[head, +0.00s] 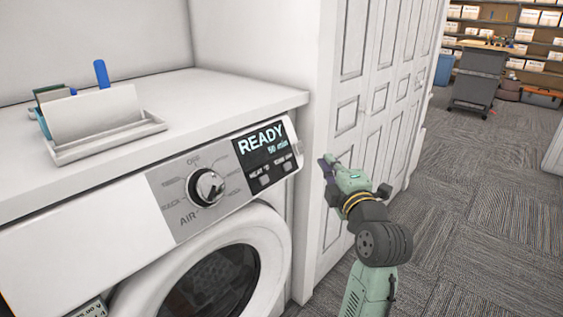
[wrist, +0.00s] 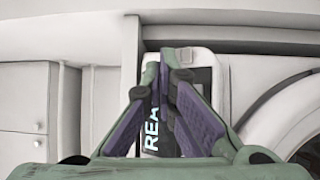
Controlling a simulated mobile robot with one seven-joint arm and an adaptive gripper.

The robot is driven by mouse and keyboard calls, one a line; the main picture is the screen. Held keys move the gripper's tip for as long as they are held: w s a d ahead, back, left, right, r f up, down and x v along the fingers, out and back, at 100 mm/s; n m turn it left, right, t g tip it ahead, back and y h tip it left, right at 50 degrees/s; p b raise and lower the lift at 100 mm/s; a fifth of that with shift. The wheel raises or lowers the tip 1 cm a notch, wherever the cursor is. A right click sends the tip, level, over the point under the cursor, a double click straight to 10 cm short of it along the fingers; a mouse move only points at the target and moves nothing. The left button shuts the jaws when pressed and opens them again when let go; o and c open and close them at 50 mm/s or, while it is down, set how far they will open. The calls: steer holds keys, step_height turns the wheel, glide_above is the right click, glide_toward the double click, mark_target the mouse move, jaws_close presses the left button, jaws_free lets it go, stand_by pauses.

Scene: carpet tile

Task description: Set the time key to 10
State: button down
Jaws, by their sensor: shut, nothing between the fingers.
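The time key (head: 288,166) is the right one of two small grey keys under the dark display (head: 262,146) on the white dryer's front panel. Its small label is hard to read. The display reads "READY" and "50 min". My gripper (head: 327,164) is shut and empty, to the right of the panel and apart from it in the head view. In the wrist view my shut fingers (wrist: 168,62) point towards the panel and cover part of the display (wrist: 151,130). The keys are hidden or too unclear to tell there.
A round dial (head: 208,187) sits left of the display, above the round door (head: 212,283). A white tray (head: 107,141) with cards and a blue-handled item stands on the worktop. White panelled doors (head: 372,110) stand behind my arm. Carpet floor at right is open.

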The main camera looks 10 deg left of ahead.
mark_target(288, 166)
steer(key=shift+s+d+r, duration=0.1)
steer(key=shift+s+d, duration=0.05)
steer(key=w+a+f+b, duration=0.2)
steer(key=w+a+f, duration=0.2)
steer(key=a, duration=0.2)
steer(key=shift+w+a, duration=0.2)
steer(key=shift+w, duration=0.15)
stand_by(0.3)
steer(key=shift+a+f, duration=0.1)
stand_by(1.2)
steer(key=shift+w+a+f, duration=0.1)
steer(key=shift+w+a, duration=0.1)
